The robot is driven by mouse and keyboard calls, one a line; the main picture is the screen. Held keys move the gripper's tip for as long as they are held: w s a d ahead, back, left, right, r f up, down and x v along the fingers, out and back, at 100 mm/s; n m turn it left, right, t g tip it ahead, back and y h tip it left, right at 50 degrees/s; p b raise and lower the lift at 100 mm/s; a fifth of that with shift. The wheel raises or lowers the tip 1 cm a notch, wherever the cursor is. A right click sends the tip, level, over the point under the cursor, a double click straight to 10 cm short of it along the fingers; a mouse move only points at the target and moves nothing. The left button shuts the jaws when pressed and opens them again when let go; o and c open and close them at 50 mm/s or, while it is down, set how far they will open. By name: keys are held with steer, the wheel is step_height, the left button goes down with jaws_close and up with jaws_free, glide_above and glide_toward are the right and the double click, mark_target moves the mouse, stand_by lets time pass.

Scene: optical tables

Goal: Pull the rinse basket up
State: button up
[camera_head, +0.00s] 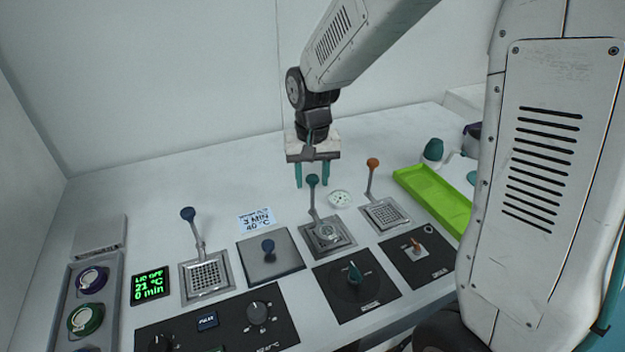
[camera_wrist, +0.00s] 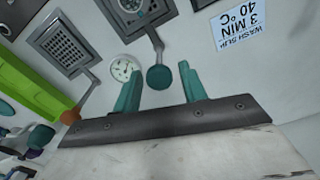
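Three square metal baskets with upright knob handles are set in the bench; no label marks which is the rinse one. The middle basket (camera_head: 345,246) has a rod with a teal knob (camera_head: 312,181) and holds something small and round. The teal knob also shows in the wrist view (camera_wrist: 159,77). The left basket (camera_head: 212,279) has a blue knob (camera_head: 188,214), the right basket (camera_head: 398,216) an orange knob (camera_head: 373,163). My gripper (camera_head: 312,184) is open and points down, its teal fingers close to the teal knob, which appears beyond the fingertips in the wrist view. I see nothing held.
A metal lid (camera_head: 290,252) with a dark blue knob lies between the left and middle baskets. A round dial (camera_head: 340,198) sits right of the teal knob. A green tray (camera_head: 425,190) is at right. Control panels (camera_head: 350,300) line the front. The bench behind is clear.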

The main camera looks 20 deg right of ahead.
stand_by(0.3)
step_height(320, 180, up, 8)
steer(key=shift+f, duration=0.15)
stand_by(0.6)
steer(key=shift+s+f, duration=0.2)
steer(key=shift+s, duration=0.2)
steer(key=s+d+r+n, duration=0.1)
steer(key=s+r, duration=0.1)
steer(key=s, duration=1)
steer(key=s+d+r+n+t, duration=0.1)
steer(key=s+d+r+n, duration=0.1)
steer(key=s, duration=1)
steer(key=shift+s+r, duration=0.15)
steer(key=shift+r, duration=0.55)
